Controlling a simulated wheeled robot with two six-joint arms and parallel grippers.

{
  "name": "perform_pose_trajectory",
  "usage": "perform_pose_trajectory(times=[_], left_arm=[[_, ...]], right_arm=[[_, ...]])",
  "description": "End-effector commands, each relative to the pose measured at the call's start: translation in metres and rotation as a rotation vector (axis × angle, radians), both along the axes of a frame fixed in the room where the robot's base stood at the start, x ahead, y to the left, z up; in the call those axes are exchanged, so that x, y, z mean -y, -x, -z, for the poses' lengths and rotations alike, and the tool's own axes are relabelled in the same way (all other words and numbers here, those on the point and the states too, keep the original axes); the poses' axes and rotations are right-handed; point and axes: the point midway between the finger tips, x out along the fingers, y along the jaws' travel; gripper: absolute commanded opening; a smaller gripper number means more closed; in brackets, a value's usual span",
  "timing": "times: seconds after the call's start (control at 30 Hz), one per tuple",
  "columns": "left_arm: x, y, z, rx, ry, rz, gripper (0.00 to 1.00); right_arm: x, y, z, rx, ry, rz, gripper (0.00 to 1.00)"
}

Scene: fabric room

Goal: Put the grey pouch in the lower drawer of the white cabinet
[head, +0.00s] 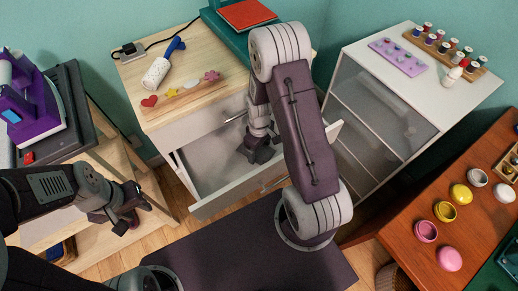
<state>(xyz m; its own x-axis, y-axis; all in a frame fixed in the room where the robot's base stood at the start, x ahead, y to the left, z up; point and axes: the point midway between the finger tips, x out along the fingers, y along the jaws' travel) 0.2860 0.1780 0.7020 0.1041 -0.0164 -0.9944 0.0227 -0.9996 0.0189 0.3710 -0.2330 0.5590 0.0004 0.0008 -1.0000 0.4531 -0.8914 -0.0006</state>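A white-fronted cabinet with a pale wooden top (205,93) stands at the centre back. Its upper drawer (195,128) is shut, and its lower drawer (230,191) is pulled out. My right arm reaches over this drawer from the front. My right gripper (259,154) points down inside or just above it, near its right part; its fingers are small, dark and partly covered by the arm. I cannot make out a grey pouch; part of the drawer is hidden. My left gripper (130,217) is at the left, apart from the drawer, with its fingers apart and empty.
A purple machine (30,108) stands on the left. A white unit with translucent drawers (379,109) and a brown table (468,205) with small pots are right.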

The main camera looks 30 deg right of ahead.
Motion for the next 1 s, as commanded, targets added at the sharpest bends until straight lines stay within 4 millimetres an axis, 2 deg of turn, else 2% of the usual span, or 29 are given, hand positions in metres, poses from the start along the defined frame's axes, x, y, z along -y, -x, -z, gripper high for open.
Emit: perform_pose_trajectory(times=[0.37,0.47,0.7,0.8,1.0], left_arm=[[0.0,0.0,-0.002,0.0,0.0,0.0,0.36],[0.0,0.0,-0.009,0.0,0.0,0.0,0.36],[0.0,0.0,-0.036,0.0,0.0,0.0,0.36],[0.0,0.0,-0.043,0.0,0.0,0.0,0.36],[0.0,0.0,-0.049,0.0,0.0,0.0,0.36]], right_arm=[[0.0,0.0,-0.003,0.001,0.0,0.0,0.98],[0.0,-0.001,-0.018,0.003,0.001,0.0,0.98],[0.0,-0.001,-0.082,0.005,0.001,0.0,0.98],[0.0,-0.001,-0.103,0.004,0.0,0.0,0.98],[0.0,0.0,-0.123,0.001,0.0,0.0,0.98]])
